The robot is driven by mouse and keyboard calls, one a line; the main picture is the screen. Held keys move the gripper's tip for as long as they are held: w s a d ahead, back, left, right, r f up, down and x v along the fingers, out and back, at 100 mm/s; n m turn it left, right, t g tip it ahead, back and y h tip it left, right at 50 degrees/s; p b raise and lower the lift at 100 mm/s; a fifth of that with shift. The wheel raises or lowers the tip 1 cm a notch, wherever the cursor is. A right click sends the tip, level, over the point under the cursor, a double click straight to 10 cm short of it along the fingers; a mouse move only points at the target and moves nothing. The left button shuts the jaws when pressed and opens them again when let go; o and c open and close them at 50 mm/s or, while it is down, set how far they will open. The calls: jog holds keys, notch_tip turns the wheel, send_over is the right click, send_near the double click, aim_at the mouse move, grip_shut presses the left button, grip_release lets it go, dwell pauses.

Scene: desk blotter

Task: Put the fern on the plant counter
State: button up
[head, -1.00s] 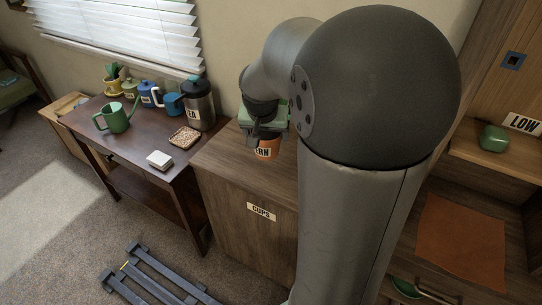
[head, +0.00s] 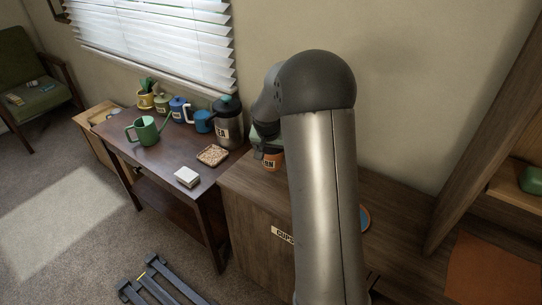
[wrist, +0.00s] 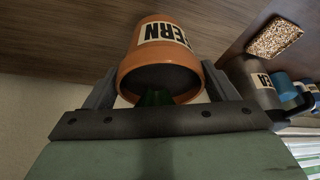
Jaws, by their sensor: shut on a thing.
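The fern's pot is a terracotta pot (head: 271,162) with a white label, at the near-left of the wooden cabinet top in the head view. In the wrist view the pot (wrist: 160,60) shows large, its label reading FERN upside down, with a bit of green inside its rim. My gripper (wrist: 160,92) is shut on the pot, one finger on each side. In the head view my gripper (head: 262,150) is partly hidden by my arm. I cannot tell whether the pot touches the cabinet top. No surface in view is labelled as the plant counter.
The wooden cabinet (head: 245,215) has a CUPS label. The dark table (head: 150,155) at left holds a green watering can (head: 146,131), several canisters, a large dark flask (head: 229,125), a speckled square (head: 212,155) and a white block (head: 187,177). A grey slatted rack (head: 160,288) lies on the floor.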

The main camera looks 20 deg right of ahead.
jog(key=shift+w+f, duration=0.45)
jog(key=shift+f, duration=1.5)
jog(key=shift+f, duration=0.15)
jog(key=o, duration=1.3)
jog(key=shift+r, duration=0.4)
jog(key=v, duration=1.2)
jog(key=s+a+n+g+y, duration=0.1)
jog(key=s+a, duration=0.4)
jog(key=s, duration=0.5)
jog(key=s+a+n+g+y, duration=0.1)
jog(key=s+a+n, duration=0.3)
jog(key=s, duration=0.7)
jog(key=s+a+f+n+g, duration=0.1)
jog(key=s+a+n, duration=0.1)
jog(key=s+a, duration=0.4)
jog(key=shift+s+a+n+y, duration=0.1)
jog(key=shift+s+n+y, duration=0.1)
jog(key=shift+s, duration=0.95)
jog(key=shift+s+a+n+y, duration=0.1)
jog(key=shift+s+n+y, duration=0.1)
jog(key=shift+s, duration=0.95)
